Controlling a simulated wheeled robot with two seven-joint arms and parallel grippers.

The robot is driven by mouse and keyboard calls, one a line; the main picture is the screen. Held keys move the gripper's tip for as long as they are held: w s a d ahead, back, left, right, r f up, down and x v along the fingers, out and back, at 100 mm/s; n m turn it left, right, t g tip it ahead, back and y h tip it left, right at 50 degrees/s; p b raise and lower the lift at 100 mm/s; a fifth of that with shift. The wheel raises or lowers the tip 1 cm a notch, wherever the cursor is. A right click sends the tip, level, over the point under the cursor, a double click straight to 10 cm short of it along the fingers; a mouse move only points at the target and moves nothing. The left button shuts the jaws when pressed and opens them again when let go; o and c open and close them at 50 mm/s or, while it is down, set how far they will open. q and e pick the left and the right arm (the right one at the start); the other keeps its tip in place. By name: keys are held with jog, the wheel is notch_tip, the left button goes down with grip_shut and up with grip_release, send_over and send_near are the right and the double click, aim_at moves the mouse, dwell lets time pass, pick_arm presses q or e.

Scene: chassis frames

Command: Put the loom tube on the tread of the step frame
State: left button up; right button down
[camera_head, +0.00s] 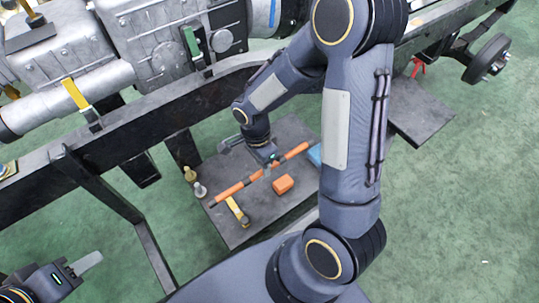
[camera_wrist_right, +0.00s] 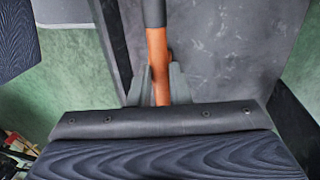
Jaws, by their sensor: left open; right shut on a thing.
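The loom tube (camera_head: 232,189) is a long orange rod with black bands, lying slantwise over a dark grey plate (camera_head: 232,232). My right gripper (camera_head: 272,163) is shut on it near its middle. In the right wrist view the tube (camera_wrist_right: 157,45) runs between the two fingers (camera_wrist_right: 159,88). I cannot tell whether the tube touches the plate. My left gripper (camera_head: 88,263) is open and empty at the lower left, far from the tube. I cannot tell for sure which flat surface is the step frame's tread; another dark plate (camera_head: 420,112) lies to the right.
An orange block (camera_head: 283,184), a yellow-and-black item (camera_head: 237,211), a blue item (camera_head: 315,155) and small brass and silver pieces (camera_head: 200,190) are on or beside the grey plate. The black chassis rail (camera_head: 130,133) and grey gearbox (camera_head: 160,45) stand behind.

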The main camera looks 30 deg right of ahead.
jog(key=w+d+f+b, duration=0.1)
jog(key=w+d+f, duration=0.1)
jog(key=w, duration=0.1)
jog(key=w+d+f+b, duration=0.1)
jog(key=w+d+f, duration=0.1)
jog(key=w+f, duration=0.1)
jog(key=w+d+f+b, duration=0.1)
jog(key=w+d+f, duration=0.1)
jog(key=w+f, duration=0.1)
jog(key=shift+w+d+f, duration=0.2)
jog(key=shift+w+f, duration=0.05)
jog(key=shift+w, duration=0.15)
jog(key=shift+w+f, duration=0.15)
jog(key=shift+w+d+f+b, duration=0.15)
jog(key=shift+f+b, duration=0.15)
jog(key=shift+f, duration=0.65)
jog(key=shift+w+d+f+b, duration=0.1)
jog(key=shift+f+b, duration=0.2)
jog(key=shift+f, duration=0.6)
jog(key=shift+f, duration=0.2)
jog(key=c, duration=1.6)
grip_release()
jog(key=shift+r, duration=0.1)
